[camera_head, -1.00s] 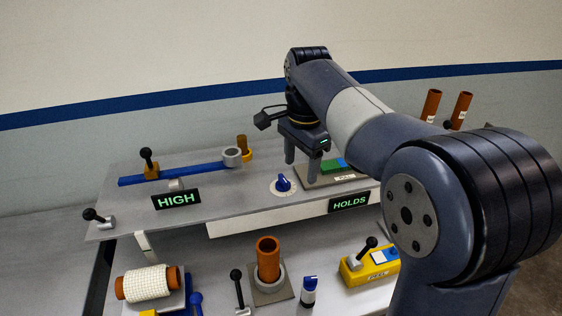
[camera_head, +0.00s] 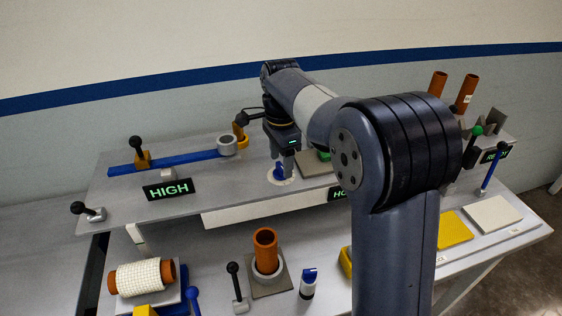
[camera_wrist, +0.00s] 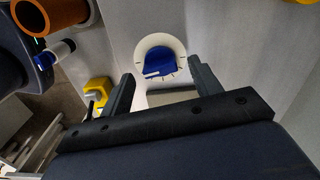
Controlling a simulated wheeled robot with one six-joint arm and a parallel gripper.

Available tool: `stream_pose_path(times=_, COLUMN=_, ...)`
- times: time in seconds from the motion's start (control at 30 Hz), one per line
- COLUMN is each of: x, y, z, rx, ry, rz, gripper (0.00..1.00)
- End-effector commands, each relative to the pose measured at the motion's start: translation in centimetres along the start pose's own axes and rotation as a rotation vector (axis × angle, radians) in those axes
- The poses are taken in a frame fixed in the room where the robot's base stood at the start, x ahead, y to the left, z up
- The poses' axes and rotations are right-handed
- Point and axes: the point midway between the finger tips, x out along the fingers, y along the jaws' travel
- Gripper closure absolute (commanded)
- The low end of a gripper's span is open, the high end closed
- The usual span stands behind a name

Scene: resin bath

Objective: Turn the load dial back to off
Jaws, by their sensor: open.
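The dial (camera_head: 279,172) is a blue knob on a white disc with dark tick marks, set on the raised grey shelf. In the wrist view the blue knob (camera_wrist: 158,60) and its disc show clearly, just beyond the fingertips and between their lines. My gripper (camera_head: 284,162) is open and points down at the dial. In the head view its fingers overlap part of the knob, so I cannot tell if they touch it. In the wrist view both fingers (camera_wrist: 161,72) stand apart with nothing between them.
A green HIGH sign (camera_head: 168,190) and a partly hidden second sign (camera_head: 340,194) stand on the shelf's front edge. A blue rail (camera_head: 165,163) with a black-knobbed lever is at left. An orange tube (camera_head: 265,242) and a blue-capped piece (camera_head: 308,284) stand below.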

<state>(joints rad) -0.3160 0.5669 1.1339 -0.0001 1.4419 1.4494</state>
Motion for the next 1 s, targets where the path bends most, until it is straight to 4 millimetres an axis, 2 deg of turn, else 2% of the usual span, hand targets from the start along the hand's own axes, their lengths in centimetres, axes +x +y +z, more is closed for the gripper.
stream_pose_path(times=0.13, x=1.07, y=0.03, z=0.00, rx=0.000, ry=0.000, rz=0.000, gripper=0.40)
stream_pose_path(times=0.43, x=1.26, y=0.01, z=0.00, rx=-0.001, ry=0.000, rz=-0.001, gripper=0.40)
stream_pose_path(times=1.0, x=1.24, y=0.03, z=0.00, rx=-0.001, ry=0.000, rz=-0.001, gripper=0.85)
